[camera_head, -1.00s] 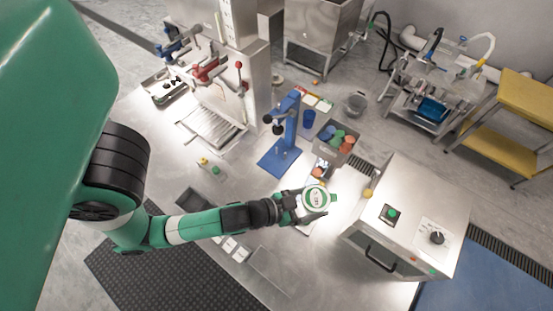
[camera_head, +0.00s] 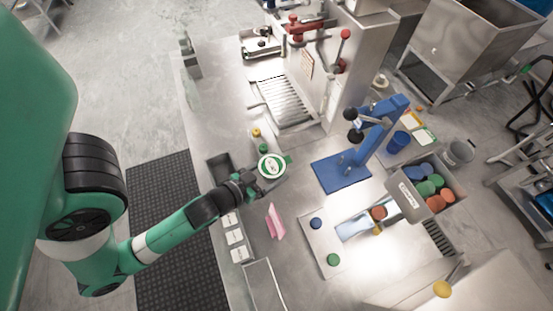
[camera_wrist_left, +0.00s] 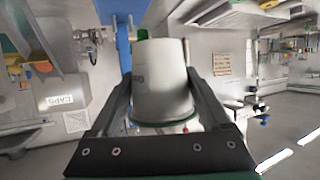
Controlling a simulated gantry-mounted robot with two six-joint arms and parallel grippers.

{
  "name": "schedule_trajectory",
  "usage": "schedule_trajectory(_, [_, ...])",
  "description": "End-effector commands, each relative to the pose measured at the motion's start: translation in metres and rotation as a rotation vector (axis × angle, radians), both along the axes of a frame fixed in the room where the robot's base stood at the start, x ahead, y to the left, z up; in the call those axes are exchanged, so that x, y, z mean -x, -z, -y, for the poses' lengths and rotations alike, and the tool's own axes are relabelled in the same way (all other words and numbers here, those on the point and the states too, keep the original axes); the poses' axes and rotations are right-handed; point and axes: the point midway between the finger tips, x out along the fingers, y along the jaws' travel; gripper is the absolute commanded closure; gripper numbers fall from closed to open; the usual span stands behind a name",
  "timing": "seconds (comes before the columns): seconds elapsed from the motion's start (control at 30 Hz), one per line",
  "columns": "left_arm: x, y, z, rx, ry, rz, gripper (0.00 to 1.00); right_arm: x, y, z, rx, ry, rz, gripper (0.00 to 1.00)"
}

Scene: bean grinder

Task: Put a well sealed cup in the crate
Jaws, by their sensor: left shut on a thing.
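My left gripper (camera_head: 258,178) is shut on a white cup (camera_wrist_left: 163,80) and holds it over the metal worktop, left of the blue press. In the head view the cup's top (camera_head: 271,166) is a white disc with a green emblem and green rim. In the left wrist view the cup is between both fingers (camera_wrist_left: 160,105), with a green rim at its lower end. I cannot tell how tightly the lid sits. A dark open box (camera_head: 219,167), possibly the crate, stands at the worktop's edge just left of the gripper. My right gripper is not in view.
A blue press (camera_head: 372,140) stands on a blue base (camera_head: 340,174). A grey bin marked CAPS (camera_head: 408,198) holds coloured caps. Small green and yellow buttons (camera_head: 257,132) sit above the cup.

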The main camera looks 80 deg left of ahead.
Motion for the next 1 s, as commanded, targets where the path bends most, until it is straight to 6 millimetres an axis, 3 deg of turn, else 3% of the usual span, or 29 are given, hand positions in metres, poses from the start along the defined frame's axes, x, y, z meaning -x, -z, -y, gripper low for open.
schedule_trajectory(0.1, [0.004, 0.018, -0.004, -0.001, -0.017, 0.001, 0.85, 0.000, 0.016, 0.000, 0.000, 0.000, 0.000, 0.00])
schedule_trajectory(0.43, [-0.002, 0.023, -0.010, -0.002, -0.028, 0.004, 0.85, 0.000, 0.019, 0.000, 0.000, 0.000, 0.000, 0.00])
schedule_trajectory(0.57, [-0.022, 0.034, -0.020, -0.001, -0.029, 0.004, 0.85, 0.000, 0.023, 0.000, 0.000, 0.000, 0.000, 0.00])
schedule_trajectory(0.83, [-0.082, 0.065, -0.048, -0.002, -0.028, 0.004, 0.85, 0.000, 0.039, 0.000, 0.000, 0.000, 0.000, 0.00])
schedule_trajectory(1.0, [-0.105, 0.102, -0.059, 0.000, -0.028, 0.001, 0.85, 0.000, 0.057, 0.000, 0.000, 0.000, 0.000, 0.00])
